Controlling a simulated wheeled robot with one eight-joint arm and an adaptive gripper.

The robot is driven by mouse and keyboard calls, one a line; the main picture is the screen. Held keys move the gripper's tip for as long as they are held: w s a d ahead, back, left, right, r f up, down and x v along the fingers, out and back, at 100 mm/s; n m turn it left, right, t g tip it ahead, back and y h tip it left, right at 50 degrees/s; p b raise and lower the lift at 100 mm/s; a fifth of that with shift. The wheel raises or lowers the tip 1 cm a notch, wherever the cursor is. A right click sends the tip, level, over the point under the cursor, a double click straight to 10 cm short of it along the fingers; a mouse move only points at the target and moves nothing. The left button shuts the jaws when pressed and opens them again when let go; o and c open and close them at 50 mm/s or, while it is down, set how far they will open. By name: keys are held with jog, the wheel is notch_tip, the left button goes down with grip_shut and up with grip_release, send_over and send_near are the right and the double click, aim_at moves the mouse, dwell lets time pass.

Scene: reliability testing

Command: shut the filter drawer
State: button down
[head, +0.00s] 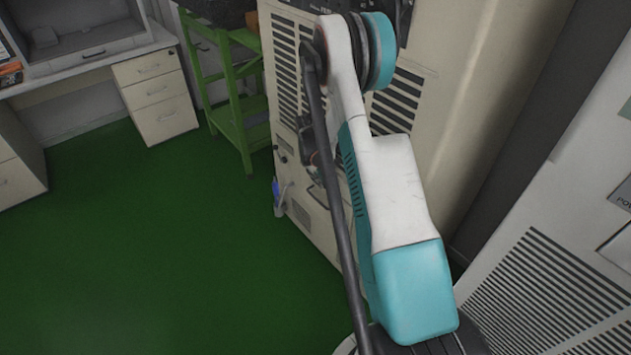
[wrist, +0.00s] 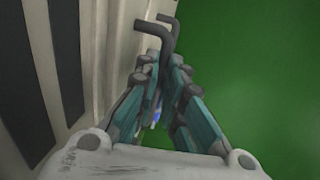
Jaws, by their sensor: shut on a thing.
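In the wrist view, my gripper (wrist: 160,72) has its two teal fingers closed together around a dark grey bent bar, a handle (wrist: 158,32), beside the pale cabinet face. The handle's bent ends stick out beyond the fingertips. In the head view my white and teal arm reaches across the tall beige cabinet (head: 290,95), and my gripper is mostly hidden behind it. The filter drawer's outline cannot be made out in either view, so how far it stands open cannot be told.
A green stand (head: 230,90) is left of the cabinet. A white drawer unit (head: 158,95) stands at the back left. A small blue item (head: 276,188) is at the cabinet's lower left edge. A vented panel (head: 545,290) is close at the right. The green floor (head: 150,260) is clear.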

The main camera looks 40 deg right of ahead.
jog(key=c, duration=1.7)
grip_release()
jog(key=shift+d, duration=0.3)
jog(key=shift+r, duration=0.1)
jog(key=r, duration=0.4)
jog(key=a+r, duration=0.1)
jog(key=r, duration=0.2)
jog(key=a+r, duration=0.1)
jog(key=r, duration=0.3)
jog(key=shift+a+r, duration=0.15)
jog(key=shift+r, duration=0.15)
